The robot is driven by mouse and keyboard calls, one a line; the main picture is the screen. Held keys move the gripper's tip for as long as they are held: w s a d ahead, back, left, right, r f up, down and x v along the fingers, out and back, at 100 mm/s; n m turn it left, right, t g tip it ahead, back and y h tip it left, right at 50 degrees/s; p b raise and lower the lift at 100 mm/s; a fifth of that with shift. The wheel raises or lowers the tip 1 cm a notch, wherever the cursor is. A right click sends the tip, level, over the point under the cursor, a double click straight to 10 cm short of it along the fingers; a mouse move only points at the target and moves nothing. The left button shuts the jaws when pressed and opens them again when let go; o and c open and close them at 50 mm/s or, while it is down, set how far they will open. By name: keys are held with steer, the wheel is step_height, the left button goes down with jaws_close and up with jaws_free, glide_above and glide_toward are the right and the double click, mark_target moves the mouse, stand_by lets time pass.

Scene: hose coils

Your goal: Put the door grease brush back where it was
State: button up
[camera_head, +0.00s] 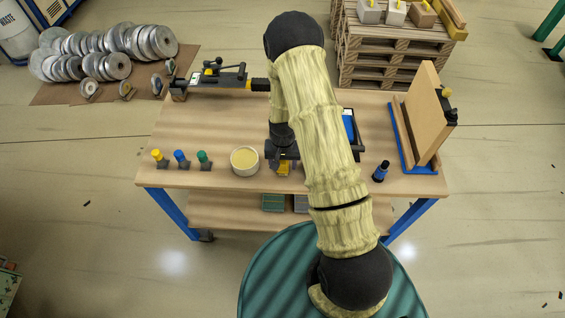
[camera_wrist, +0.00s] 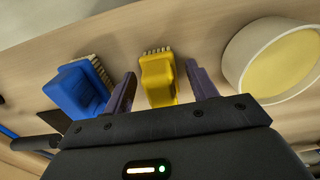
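A yellow brush (camera_wrist: 158,82) with pale bristles lies on the workbench (camera_head: 225,120) in the wrist view. My gripper (camera_wrist: 161,90) is open, with one finger on each side of the yellow brush; I cannot tell if they touch it. In the head view my gripper (camera_head: 283,156) is over the near middle of the bench, with a bit of the yellow brush (camera_head: 284,170) below it. A blue brush (camera_wrist: 80,90) lies to the left in the wrist view. No label shows which is the door grease brush. A round tub of yellowish grease (camera_head: 245,160) stands beside the gripper; it also shows in the wrist view (camera_wrist: 285,62).
An upright wooden panel (camera_head: 424,113) is at the right. My arm hides part of the bench.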

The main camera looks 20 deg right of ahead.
steer(key=shift+r, duration=0.1)
step_height(320, 180, up, 11)
steer(key=shift+r+b, duration=0.1)
steer(key=shift+b, duration=1.15)
steer(key=shift+r, duration=0.4)
steer(key=shift+r, duration=0.1)
steer(key=s+r+n+t, duration=0.2)
steer(key=s+r+n, duration=0.1)
steer(key=s+r, duration=0.9)
steer(key=shift+s+r+n+t, duration=0.3)
steer(key=shift+s+r, duration=0.1)
steer(key=shift+s, duration=0.6)
steer(key=shift+c, duration=0.5)
